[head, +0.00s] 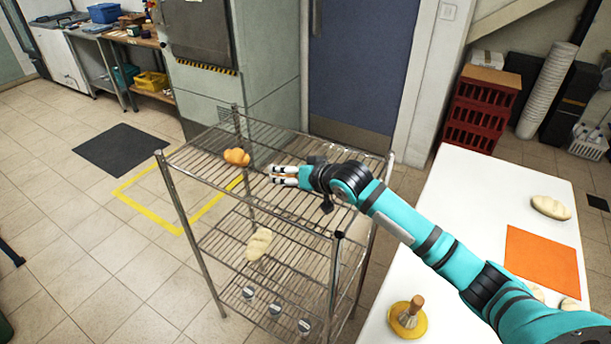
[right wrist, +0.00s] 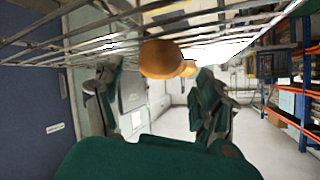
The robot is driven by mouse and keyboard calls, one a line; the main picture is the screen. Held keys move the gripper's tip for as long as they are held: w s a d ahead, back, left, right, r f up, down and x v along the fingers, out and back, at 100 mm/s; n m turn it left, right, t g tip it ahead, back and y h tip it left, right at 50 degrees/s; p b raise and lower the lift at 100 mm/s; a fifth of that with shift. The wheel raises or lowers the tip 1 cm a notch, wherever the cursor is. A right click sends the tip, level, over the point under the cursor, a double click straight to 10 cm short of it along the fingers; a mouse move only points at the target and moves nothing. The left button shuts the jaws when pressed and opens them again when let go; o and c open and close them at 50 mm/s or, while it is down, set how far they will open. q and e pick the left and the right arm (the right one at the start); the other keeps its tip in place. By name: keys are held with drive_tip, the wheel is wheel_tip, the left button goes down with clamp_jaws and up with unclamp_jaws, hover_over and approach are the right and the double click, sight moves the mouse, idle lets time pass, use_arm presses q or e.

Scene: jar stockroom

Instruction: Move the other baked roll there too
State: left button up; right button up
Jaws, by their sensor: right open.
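A golden-brown baked roll (head: 237,157), with a lumpy, lobed outline, lies on the top shelf of the wire rack (head: 205,160), near its left end. My right gripper (head: 283,175) is open and empty just to the right of the roll, over the same shelf, pointing towards it. In the right wrist view the roll (right wrist: 162,60) shows ahead of the open fingers (right wrist: 158,105), between them and near the shelf wires. I see no contact. A pale, unbaked-looking roll (head: 259,243) lies on the middle shelf. My left gripper is not in view.
A white table (head: 470,215) at right bears a pale loaf (head: 551,207), an orange mat (head: 540,258) and a yellow wooden-handled object (head: 408,318). Several small round lids or jars (head: 275,309) sit on the rack's lower shelf. Red crates (head: 482,108) stand behind.

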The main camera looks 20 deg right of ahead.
drive_tip(key=b+v, duration=0.1)
drive_tip(key=v, duration=0.9)
drive_tip(key=shift+s+r+b, duration=0.1)
drive_tip(key=shift+r+b, duration=0.05)
drive_tip(key=shift+b, duration=0.15)
